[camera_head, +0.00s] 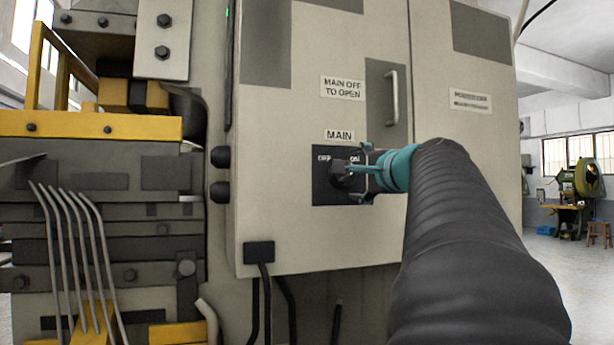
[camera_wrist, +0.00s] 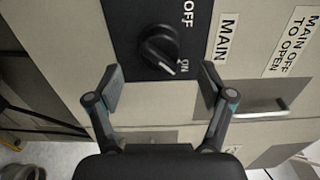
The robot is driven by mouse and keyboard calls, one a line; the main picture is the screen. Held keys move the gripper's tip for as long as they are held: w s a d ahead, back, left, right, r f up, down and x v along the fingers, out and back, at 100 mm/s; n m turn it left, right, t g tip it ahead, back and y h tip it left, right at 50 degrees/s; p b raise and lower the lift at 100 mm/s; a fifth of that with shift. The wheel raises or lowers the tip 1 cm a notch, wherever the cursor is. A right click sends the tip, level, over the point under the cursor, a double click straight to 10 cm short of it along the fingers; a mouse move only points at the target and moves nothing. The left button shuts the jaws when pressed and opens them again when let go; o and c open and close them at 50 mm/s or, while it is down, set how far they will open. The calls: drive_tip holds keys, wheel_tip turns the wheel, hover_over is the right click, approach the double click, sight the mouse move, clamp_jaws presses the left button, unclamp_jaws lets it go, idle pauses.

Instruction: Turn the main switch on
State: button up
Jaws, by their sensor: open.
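The main switch is a round black knob (camera_wrist: 160,50) on a black plate (camera_wrist: 137,12) with OFF and ON lettering, below a MAIN label (camera_head: 339,135). In the wrist view the knob's white mark slants to the lower right, toward ON. My gripper (camera_wrist: 160,80) is open, one finger on each side of the picture, with the knob between and beyond the tips. Nothing is held in it. In the head view my gripper (camera_head: 364,172) is in front of the black plate and partly covers the knob (camera_head: 340,178); contact cannot be told there.
The cabinet door (camera_head: 285,225) has a metal handle (camera_head: 392,98) above the switch and a MAIN OFF TO OPEN label (camera_head: 343,88). Cables hang below a black box (camera_head: 259,252). Yellow and dark machinery (camera_head: 95,125) stands at the left. Open floor shows at the far right.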

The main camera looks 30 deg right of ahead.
drive_tip(key=v, duration=0.7)
idle(0.3)
